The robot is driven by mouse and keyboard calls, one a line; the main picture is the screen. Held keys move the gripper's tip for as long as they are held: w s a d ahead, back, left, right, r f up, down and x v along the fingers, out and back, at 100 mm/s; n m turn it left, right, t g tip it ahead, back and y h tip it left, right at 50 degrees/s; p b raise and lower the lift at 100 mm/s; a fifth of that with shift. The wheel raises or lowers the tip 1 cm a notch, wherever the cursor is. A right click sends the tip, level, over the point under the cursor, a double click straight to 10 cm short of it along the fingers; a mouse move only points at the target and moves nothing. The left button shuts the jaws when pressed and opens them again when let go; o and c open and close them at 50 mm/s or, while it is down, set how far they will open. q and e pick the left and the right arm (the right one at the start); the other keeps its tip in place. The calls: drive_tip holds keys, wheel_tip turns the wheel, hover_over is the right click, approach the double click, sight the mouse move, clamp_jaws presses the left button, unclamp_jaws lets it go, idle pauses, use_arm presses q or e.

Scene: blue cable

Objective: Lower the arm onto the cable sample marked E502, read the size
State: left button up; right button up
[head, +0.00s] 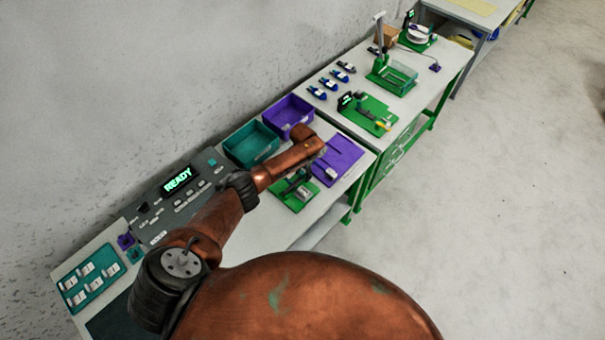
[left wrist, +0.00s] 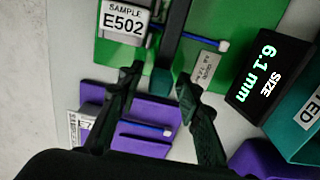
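The sample block marked E502 (left wrist: 123,18) sits on the green gauge base (left wrist: 112,52) in the left wrist view. Its blue cable (left wrist: 208,43) runs right from the block, and the dark green gauge arm (left wrist: 168,50) crosses over it. Whether the arm touches the cable is hard to see. The black display (left wrist: 268,75) reads SIZE 6.1 mm. My left gripper (left wrist: 158,76) is open, its fingers on either side of the gauge arm's near end with gaps showing. In the head view the green gauge base (head: 288,203) is partly under my left arm. My right gripper is out of view.
A purple mat (left wrist: 100,98) with another cable sample (left wrist: 90,118) lies beside the gauge. Teal (head: 252,147) and purple (head: 288,113) bins stand behind. A grey console (head: 205,165) reads READY. A teal tray (head: 85,268) of samples is at bottom left; another bench holds green devices.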

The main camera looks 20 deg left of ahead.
use_arm(q)
wheel_tip(320, 180, up, 12)
idle(0.7)
drive_tip(key=shift+s, duration=0.1)
idle(0.3)
